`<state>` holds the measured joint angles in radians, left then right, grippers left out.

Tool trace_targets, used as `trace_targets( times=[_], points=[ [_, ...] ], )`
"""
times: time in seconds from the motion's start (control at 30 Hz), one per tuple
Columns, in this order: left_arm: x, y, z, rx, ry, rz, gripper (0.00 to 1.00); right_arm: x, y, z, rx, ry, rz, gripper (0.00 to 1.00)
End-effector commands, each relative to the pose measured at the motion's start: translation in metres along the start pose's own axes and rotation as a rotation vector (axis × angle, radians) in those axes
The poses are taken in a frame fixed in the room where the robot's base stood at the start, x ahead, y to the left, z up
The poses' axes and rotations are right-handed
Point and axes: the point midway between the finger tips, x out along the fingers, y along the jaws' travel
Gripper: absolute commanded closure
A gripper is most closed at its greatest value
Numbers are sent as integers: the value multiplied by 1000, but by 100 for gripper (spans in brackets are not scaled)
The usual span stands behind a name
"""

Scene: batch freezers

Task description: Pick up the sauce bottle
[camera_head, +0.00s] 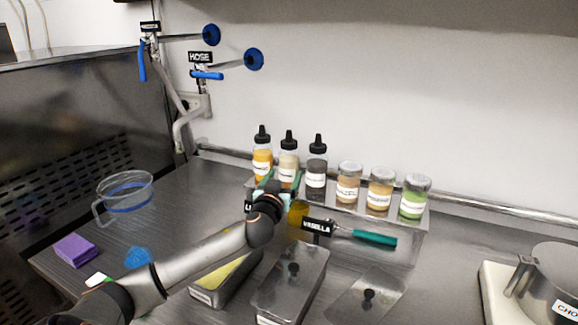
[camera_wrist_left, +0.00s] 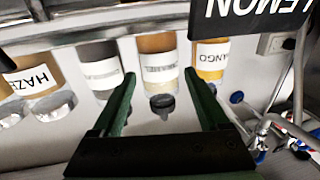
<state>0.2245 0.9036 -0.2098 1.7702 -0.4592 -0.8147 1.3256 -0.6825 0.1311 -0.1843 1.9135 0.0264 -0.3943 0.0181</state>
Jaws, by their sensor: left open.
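Three sauce bottles with black nozzle caps stand upright in a row on a raised steel shelf: a yellow one (camera_head: 262,160), a pale tan one (camera_head: 288,168) in the middle and a dark grey one (camera_head: 316,172). My left gripper (camera_head: 281,181) is open and reaches the middle bottle from the front. In the left wrist view, which is upside down, the middle bottle (camera_wrist_left: 160,72) shows between the two green fingers of the gripper (camera_wrist_left: 160,78). The yellow bottle (camera_wrist_left: 211,60) and grey bottle (camera_wrist_left: 99,70) are outside the fingers. Contact cannot be told. My right gripper is not in view.
Lidded jars (camera_head: 380,193) stand to the right on the same shelf (camera_head: 420,219). A VANILLA sign (camera_head: 316,227) and a green-handled tool (camera_head: 372,238) are in front. Steel tubs (camera_head: 290,285) sit below. A clear jug (camera_head: 126,195) and purple sponge (camera_head: 76,250) are at left.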

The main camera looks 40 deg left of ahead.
Motion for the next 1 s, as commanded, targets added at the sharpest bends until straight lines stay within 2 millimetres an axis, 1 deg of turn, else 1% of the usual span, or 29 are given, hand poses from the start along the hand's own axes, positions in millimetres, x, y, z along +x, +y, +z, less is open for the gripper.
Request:
trace_targets(
  times=[0.07,0.23,0.43,0.57,0.8,1.0],
  points=[
    [5,0,-3,0,2,-1,22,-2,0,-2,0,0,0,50],
    [25,1,-7,1,3,-2,22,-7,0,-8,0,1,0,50],
    [45,1,-5,0,1,-2,22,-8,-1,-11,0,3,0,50],
    [51,1,-4,1,1,-1,22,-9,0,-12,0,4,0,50],
    [51,2,-4,1,0,0,22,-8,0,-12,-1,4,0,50],
    [51,2,-4,1,0,0,45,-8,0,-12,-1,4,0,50]
  ],
)
